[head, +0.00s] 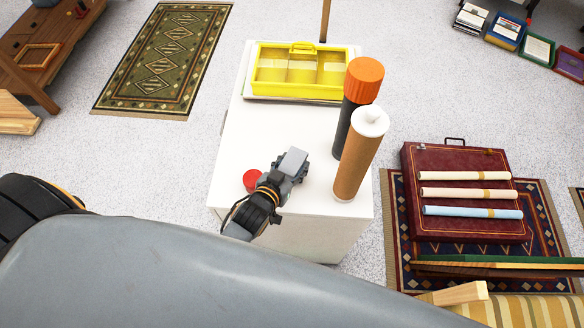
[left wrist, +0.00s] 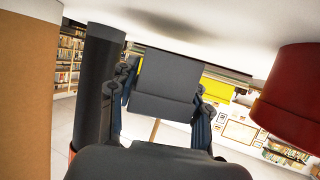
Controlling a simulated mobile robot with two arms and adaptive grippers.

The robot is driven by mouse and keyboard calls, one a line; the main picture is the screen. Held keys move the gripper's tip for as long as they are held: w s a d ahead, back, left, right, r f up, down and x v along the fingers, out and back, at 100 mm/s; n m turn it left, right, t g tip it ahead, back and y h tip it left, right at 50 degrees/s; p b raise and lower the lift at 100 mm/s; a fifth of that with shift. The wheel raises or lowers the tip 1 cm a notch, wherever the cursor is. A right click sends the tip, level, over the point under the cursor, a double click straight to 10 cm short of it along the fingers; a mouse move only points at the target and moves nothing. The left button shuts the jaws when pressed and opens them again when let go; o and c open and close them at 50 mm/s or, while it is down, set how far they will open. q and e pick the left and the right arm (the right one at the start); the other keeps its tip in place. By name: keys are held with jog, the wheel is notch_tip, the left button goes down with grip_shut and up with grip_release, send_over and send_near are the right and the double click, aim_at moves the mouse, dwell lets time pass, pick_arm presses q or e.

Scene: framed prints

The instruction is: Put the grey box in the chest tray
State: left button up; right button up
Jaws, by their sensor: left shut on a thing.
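The grey box (head: 294,160) is small and sits between the fingers of my left gripper (head: 285,172), over the front part of the white chest top. In the left wrist view the dark grey box (left wrist: 168,88) is held between the two fingers, close to the white surface. Whether it touches that surface I cannot tell. A yellow compartmented tray (head: 300,95) with a handle lies at the far end of the white chest (head: 250,135); I take it as the chest tray. The gripper is apart from it, on the near side. My right gripper is not in view.
A brown tube with a white cap (head: 357,155) and a dark tube with an orange cap (head: 364,80) stand to the right of the gripper. A red round thing (head: 252,180) is close on its left. The chest top between gripper and yellow tray is clear.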

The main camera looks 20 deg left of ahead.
pick_arm(q)
jog(key=shift+f, duration=1.15)
jog(key=o, duration=0.9)
jog(key=shift+a, duration=0.1)
jog(key=shift+o, duration=0.2)
